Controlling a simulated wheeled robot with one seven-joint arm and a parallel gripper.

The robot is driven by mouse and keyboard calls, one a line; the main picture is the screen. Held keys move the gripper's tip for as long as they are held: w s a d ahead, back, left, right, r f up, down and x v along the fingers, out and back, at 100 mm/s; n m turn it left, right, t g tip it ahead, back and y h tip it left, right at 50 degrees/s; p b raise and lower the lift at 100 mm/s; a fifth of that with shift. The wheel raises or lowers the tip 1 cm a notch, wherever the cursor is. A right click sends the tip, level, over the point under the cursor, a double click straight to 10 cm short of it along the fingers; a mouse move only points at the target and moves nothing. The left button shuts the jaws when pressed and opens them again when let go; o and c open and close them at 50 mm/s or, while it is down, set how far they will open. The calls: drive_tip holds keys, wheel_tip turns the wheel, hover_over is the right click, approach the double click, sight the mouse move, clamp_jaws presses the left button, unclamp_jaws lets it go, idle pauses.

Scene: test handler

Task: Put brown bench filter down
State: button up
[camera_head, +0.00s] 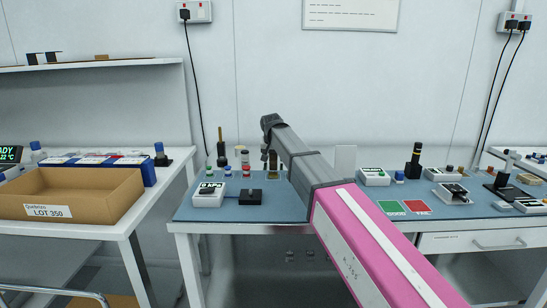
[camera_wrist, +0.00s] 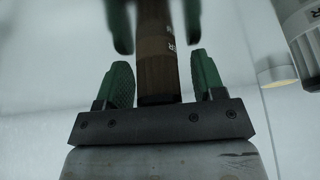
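The brown bench filter (camera_wrist: 156,60) is a brown cylinder with a darker band and pale lettering. In the wrist view it stands between the green fingers of my gripper (camera_wrist: 156,22), its near end close to the dark palm. Narrow pale gaps show between it and the fingers on both sides, so my gripper looks open around it. The fingers are blurred towards their tips. In the head view my arm reaches over the blue-topped bench (camera_head: 215,212); its end is mostly hidden there. A small brownish upright piece (camera_head: 274,160) shows beside the arm.
Small coloured-cap vials (camera_head: 222,162) and a white display box (camera_head: 209,193) stand left of the arm. Green and red pads (camera_head: 405,207) lie to the right. A cardboard tray (camera_head: 92,212) sits on the left table. A white cylinder (camera_wrist: 303,35) is close at right in the wrist view.

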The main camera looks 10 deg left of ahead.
drive_tip(key=v, duration=1.2)
drive_tip(key=shift+r, duration=0.15)
